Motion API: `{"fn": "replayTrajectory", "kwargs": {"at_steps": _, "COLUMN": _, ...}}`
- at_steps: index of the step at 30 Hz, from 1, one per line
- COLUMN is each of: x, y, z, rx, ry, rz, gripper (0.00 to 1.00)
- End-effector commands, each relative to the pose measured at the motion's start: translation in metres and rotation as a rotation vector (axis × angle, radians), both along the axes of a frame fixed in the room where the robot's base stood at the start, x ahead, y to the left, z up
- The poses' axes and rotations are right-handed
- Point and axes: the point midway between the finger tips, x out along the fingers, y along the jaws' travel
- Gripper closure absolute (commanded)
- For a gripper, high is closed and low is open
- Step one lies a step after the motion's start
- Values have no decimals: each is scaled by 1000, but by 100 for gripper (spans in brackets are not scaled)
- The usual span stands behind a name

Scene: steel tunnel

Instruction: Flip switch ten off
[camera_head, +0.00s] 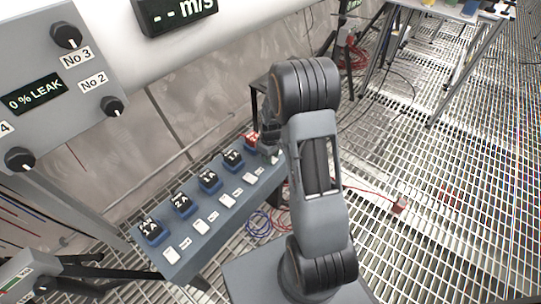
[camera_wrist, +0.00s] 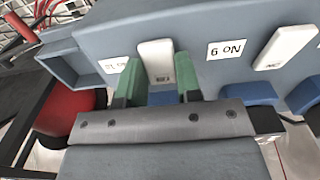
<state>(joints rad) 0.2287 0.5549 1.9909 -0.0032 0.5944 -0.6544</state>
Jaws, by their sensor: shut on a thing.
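Switch ten (camera_wrist: 155,54) is a white rocker on the blue-grey switch panel (camera_wrist: 212,78), seen upside down in the wrist view. A small dark mark shows at its lower end, too small to read. My gripper (camera_wrist: 159,80) has its two green fingers on either side of this rocker, shut on it. The label beside it (camera_wrist: 115,67) is partly hidden by the left finger. In the head view my gripper (camera_head: 271,151) is at the far end of the panel (camera_head: 190,262), mostly hidden behind my arm.
Another white switch (camera_wrist: 287,46) sits to the right, by the No 9 label (camera_wrist: 229,49). Several black blocks on blue bases (camera_head: 208,181) line the panel, with a red one (camera_head: 251,140) near my gripper. A grey valve board (camera_head: 60,85) stands at left. Cables cross the grating.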

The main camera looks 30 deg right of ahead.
Motion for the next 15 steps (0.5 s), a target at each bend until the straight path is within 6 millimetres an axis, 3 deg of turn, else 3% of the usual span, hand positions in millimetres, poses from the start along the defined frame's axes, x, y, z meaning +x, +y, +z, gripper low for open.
{"fn": "replayTrajectory", "kwargs": {"at_steps": 15, "x": -4, "y": -2, "z": -3, "rx": 88, "ry": -186, "rz": -2, "gripper": 92}}
